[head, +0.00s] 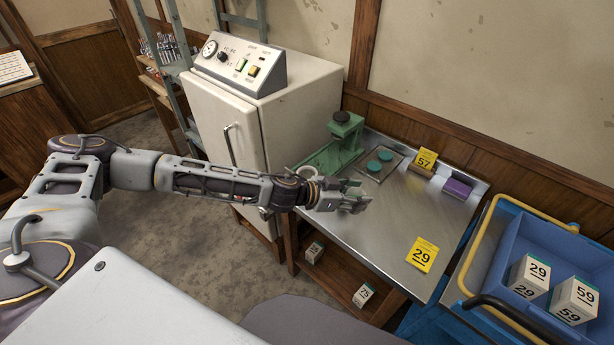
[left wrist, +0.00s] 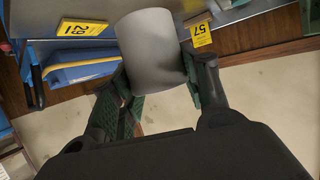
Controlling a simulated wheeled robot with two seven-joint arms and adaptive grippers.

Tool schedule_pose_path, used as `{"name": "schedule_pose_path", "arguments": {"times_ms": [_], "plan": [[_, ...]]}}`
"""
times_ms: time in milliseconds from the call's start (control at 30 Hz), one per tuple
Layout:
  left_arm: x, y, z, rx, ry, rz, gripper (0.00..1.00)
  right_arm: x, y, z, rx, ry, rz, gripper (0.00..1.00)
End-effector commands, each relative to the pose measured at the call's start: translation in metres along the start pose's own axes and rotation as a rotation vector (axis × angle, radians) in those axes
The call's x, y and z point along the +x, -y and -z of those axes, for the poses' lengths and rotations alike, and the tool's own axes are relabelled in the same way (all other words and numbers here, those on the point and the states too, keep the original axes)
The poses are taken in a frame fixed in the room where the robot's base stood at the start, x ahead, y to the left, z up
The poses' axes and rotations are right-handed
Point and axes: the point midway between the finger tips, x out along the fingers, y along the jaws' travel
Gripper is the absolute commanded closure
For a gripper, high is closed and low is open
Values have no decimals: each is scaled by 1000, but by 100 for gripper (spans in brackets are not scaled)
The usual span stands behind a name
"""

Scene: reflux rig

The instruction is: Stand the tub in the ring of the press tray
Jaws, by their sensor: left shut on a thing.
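The tub (left wrist: 152,48) is a plain pale grey cylinder between the fingers of my left gripper (left wrist: 165,90) in the left wrist view. The fingers are shut on its sides. In the head view my left gripper (head: 352,198) is over the left part of the steel bench, and I cannot clearly make out the tub there. The green press (head: 345,132) stands at the back left of the bench, behind the gripper. A pale round rim (head: 307,172), apparently the ring of the press tray, shows at the left end of its green base, partly hidden by my wrist. My right gripper is not in view.
Two dark green discs (head: 380,161) lie on a small plate beside the press. Yellow cards 57 (head: 425,160) and 29 (head: 422,254) and a purple block (head: 458,187) are on the bench. A white cabinet (head: 240,110) stands left; a blue cart (head: 500,255) with boxes stands right.

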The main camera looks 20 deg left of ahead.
Motion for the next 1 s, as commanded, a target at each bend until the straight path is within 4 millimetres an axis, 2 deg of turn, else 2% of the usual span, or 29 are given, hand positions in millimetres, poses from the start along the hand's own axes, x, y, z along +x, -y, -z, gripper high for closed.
{"name": "schedule_pose_path", "arguments": {"times_ms": [300, 767, 1000], "plan": [[-2, 4, -5, -21, 1, 45, 78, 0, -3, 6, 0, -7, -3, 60], [-6, 8, -12, -46, 0, 106, 78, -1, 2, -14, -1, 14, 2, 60], [-8, 11, -15, -59, 0, 138, 78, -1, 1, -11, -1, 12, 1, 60]]}}
